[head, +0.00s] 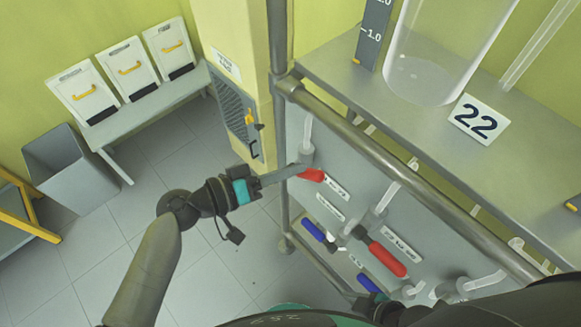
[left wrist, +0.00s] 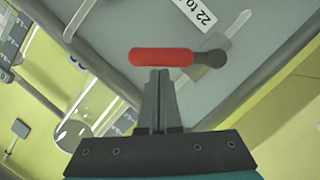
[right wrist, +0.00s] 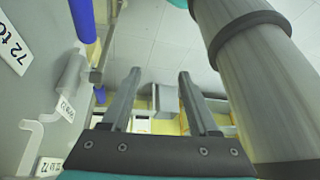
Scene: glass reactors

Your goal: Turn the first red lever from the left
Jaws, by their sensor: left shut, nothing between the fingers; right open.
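The first red lever (head: 312,175) from the left is on the grey panel, close to the corner post. In the left wrist view its red handle (left wrist: 160,57) lies level, with a dark pivot at its right end. My left gripper (head: 298,170) is shut and empty, reaching in from the left. Its fingertips (left wrist: 158,73) are right at the handle's side; I cannot tell whether they touch it. My right gripper (right wrist: 158,75) is open and empty, with floor and distant furniture beyond its fingers. A second red lever (head: 387,258) sits lower right.
Two blue levers (head: 312,230) (head: 370,284) are low on the panel. A metal rail (head: 420,185) runs along its top. A glass vessel (head: 440,50) stands on the bench above. A yellow pillar (head: 232,30) is behind.

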